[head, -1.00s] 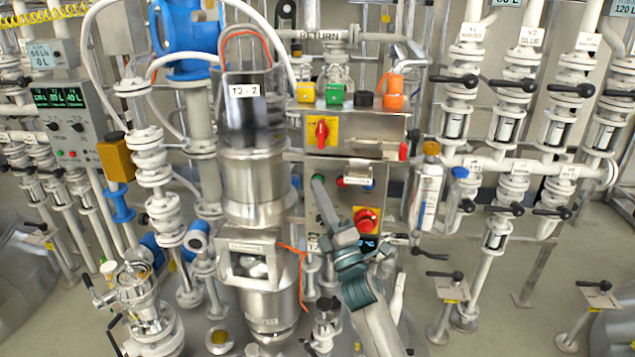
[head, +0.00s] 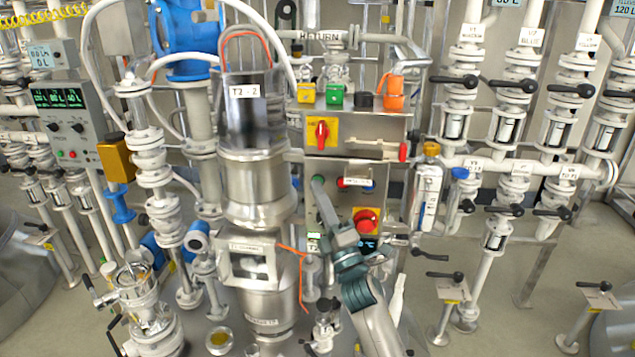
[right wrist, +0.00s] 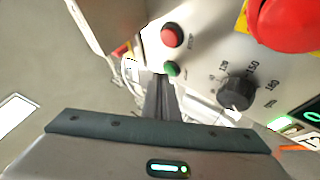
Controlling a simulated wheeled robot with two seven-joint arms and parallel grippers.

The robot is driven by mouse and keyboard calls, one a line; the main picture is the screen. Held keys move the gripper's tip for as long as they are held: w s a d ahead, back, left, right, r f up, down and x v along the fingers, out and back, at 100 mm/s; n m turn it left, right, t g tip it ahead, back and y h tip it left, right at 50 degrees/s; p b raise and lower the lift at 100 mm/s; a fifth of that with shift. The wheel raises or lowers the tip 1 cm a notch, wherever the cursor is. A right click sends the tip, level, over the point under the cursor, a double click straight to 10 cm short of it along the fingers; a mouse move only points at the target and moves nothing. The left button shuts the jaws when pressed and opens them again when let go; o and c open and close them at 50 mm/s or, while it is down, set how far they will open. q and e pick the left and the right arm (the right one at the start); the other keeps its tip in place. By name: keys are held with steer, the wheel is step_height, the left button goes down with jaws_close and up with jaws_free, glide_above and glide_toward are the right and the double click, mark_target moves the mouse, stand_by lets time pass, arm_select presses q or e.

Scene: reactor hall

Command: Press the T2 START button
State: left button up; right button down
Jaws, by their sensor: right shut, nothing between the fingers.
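A steel control box (head: 338,210) stands at the middle right of the head view. Its green button (right wrist: 172,68) shows in the right wrist view just beyond my fingertips, beside a red button (right wrist: 172,36). No START label is readable. My right gripper (head: 318,182) is shut and empty, its fingertips at the green button's place on the box's left side. In the right wrist view the dark fingers (right wrist: 160,98) point at this button; whether they touch it or stop just short, I cannot tell. My left gripper is not in view.
A red emergency-stop knob (head: 367,221) sits beside my right gripper. A black dial (right wrist: 237,92) is on the same panel. The steel T2-2 vessel (head: 255,180) stands close on the left.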

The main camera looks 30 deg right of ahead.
steer(key=shift+s+a, duration=0.3)
steer(key=shift+s, duration=0.05)
steer(key=shift+s, duration=0.1)
steer(key=s+a, duration=0.1)
steer(key=s, duration=0.1)
steer(key=s+a+p, duration=0.1)
steer(key=a, duration=0.1)
steer(key=shift+s, duration=0.4)
steer(key=shift+f, duration=0.1)
stand_by(0.8)
